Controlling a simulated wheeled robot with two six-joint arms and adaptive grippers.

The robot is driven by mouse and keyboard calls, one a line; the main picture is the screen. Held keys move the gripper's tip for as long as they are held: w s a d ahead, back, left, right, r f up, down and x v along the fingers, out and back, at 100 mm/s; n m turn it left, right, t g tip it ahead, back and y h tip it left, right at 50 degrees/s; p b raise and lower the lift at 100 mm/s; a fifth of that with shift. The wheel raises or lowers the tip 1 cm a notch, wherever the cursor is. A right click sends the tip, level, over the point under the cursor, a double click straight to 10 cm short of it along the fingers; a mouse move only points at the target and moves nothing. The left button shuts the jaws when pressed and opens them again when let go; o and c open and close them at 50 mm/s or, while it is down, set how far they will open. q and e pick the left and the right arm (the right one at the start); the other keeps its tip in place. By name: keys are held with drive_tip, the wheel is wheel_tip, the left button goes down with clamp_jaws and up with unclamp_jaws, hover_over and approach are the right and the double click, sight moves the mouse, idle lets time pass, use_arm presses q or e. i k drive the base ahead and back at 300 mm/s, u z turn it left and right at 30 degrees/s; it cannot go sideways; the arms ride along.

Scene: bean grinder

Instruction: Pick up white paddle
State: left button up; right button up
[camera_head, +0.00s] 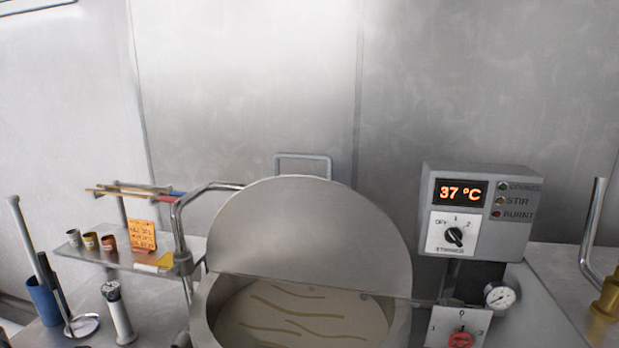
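A blue cup (44,301) stands at the lower left. A long pale grey-white handle (25,238) sticks up out of it and leans left; its lower end is hidden in the cup, so I cannot tell whether it is the white paddle. Beside the cup, a dark-handled tool (54,288) ends in a round metal disc. No other white paddle is plain to see. Neither of my grippers is in view.
A round pot (207,305) with its lid (310,228) raised holds pale liquid with brownish streaks. A shelf (95,252) with small cups is left of it. A control box (478,212) reading 37 °C and a gauge (498,295) are at right.

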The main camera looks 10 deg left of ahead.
sight(13, 201)
drive_tip(key=u, duration=3.05)
drive_tip(key=i, duration=1.35)
